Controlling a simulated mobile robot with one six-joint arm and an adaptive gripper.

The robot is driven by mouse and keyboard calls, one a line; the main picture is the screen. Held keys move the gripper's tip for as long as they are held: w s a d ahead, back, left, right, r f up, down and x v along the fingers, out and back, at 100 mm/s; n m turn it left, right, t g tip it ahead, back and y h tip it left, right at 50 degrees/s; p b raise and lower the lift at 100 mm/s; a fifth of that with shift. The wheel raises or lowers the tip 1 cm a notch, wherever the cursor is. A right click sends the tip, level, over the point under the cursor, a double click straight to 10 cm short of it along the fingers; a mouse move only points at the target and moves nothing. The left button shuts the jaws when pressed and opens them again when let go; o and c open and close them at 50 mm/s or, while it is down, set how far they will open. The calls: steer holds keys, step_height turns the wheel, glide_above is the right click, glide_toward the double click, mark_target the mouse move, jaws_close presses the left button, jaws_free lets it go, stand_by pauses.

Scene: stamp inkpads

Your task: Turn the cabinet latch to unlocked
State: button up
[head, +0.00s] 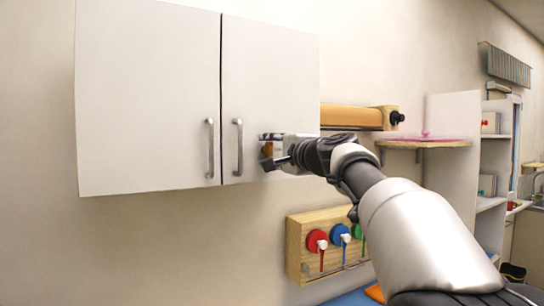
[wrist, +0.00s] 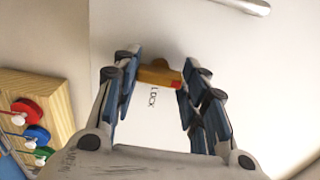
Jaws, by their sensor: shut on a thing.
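The white cabinet (head: 150,95) hangs on the wall with two closed doors. Its latch is a small yellow-orange bar with a red end (wrist: 160,76), on the right door's face in the wrist view. The printed word "LOCK" (wrist: 153,97) shows beside the bar. My gripper (head: 270,151) is at the lower part of the right door, right of its handle, and covers most of the latch in the head view. In the wrist view, my gripper (wrist: 160,84) has its blue-padded fingers on either side of the bar, shut on it. The exact finger contact is hard to see.
Metal handles (head: 210,148) (head: 239,147) stand out from the doors, left of my gripper. Below is a wooden rack (head: 300,238) with red, blue and green round pieces. A roll holder (head: 352,117) and a small shelf (head: 425,143) are to the right.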

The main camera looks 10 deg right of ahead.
stand_by(0.6)
steer(key=o, duration=1.1)
steer(key=shift+c, duration=0.2)
steer(key=v, duration=1.2)
